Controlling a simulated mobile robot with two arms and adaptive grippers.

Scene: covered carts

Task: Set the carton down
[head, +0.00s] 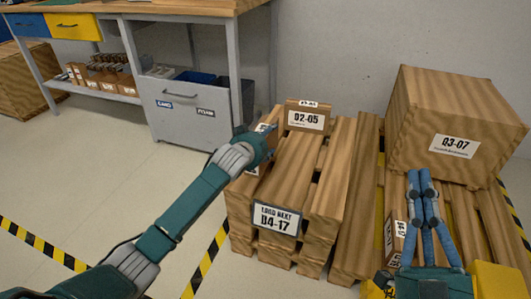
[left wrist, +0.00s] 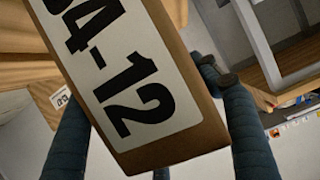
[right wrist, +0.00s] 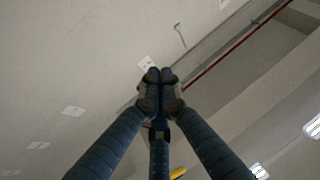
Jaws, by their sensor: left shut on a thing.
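The carton (left wrist: 140,75) fills the middle of the left wrist view, brown and tilted there, with a white label ending in "4-12". My left gripper (head: 264,148) is shut on it, with its blue fingers on both sides. In the head view the carton (head: 265,127) is mostly hidden behind the gripper, at the left side of a stacked wooden pallet (head: 335,185). I cannot tell whether it touches the boards. My right gripper (head: 419,176) is raised over the right side, empty, and its fingertips meet in the right wrist view (right wrist: 160,76).
A carton marked 02-05 (head: 306,117) stands at the pallet's back. A workbench with a grey drawer unit (head: 185,110) stands behind left. The left floor is clear.

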